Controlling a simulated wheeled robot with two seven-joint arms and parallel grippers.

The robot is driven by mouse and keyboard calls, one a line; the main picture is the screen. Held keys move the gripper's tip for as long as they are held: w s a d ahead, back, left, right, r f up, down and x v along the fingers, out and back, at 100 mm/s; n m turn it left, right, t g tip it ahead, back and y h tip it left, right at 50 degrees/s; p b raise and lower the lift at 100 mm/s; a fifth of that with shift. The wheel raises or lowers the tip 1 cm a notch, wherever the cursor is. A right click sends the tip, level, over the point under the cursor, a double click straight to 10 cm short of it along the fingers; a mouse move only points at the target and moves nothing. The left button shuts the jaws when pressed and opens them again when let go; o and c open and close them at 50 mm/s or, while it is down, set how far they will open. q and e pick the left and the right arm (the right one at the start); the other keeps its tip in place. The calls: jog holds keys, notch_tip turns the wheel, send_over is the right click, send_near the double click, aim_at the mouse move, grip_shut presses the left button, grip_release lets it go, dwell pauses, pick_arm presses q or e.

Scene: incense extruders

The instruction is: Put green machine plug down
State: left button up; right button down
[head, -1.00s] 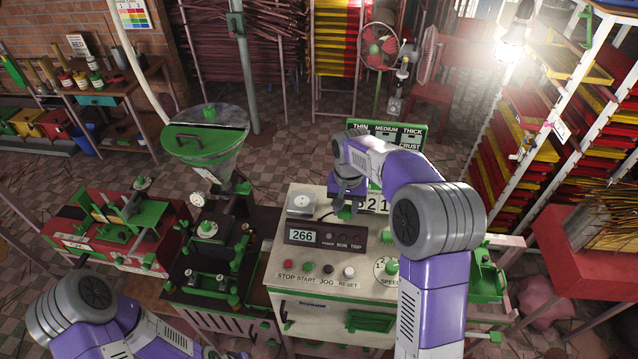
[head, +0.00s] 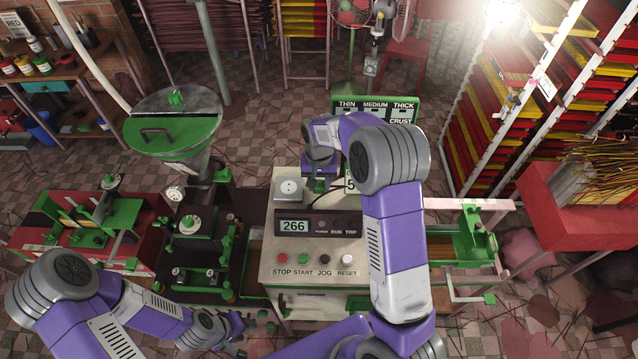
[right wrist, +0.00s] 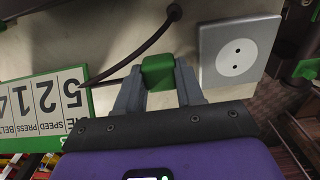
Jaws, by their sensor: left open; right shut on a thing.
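The green machine plug (right wrist: 158,72) is between the fingers of my right gripper (right wrist: 159,90) in the right wrist view, with a dark cable beside it. The gripper is shut on it above the cream machine top. The grey socket plate (right wrist: 237,58) with a two-hole round face is just right of the plug, apart from it. In the head view this socket (head: 288,188) is left of my right gripper (head: 318,188), where the plug is hard to make out. My left gripper (head: 232,328) is open and empty, low in front of the dark extruder.
The cream control box (head: 292,258) carries a 266 display and buttons. A number board (right wrist: 45,108) stands left of the plug in the wrist view. A hopper (head: 172,135) rises at left, and a green-framed tray stand (head: 465,245) is at right.

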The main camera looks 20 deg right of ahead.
aim_at(319, 184)
jog(key=shift+f, duration=0.55)
jog(key=shift+f+b, duration=0.5)
jog(key=shift+f, duration=0.1)
jog(key=c, duration=0.7)
grip_release()
jog(key=shift+r, duration=0.1)
jog(key=shift+r+p, duration=0.55)
notch_tip(319, 184, up, 12)
jog(key=b, duration=0.1)
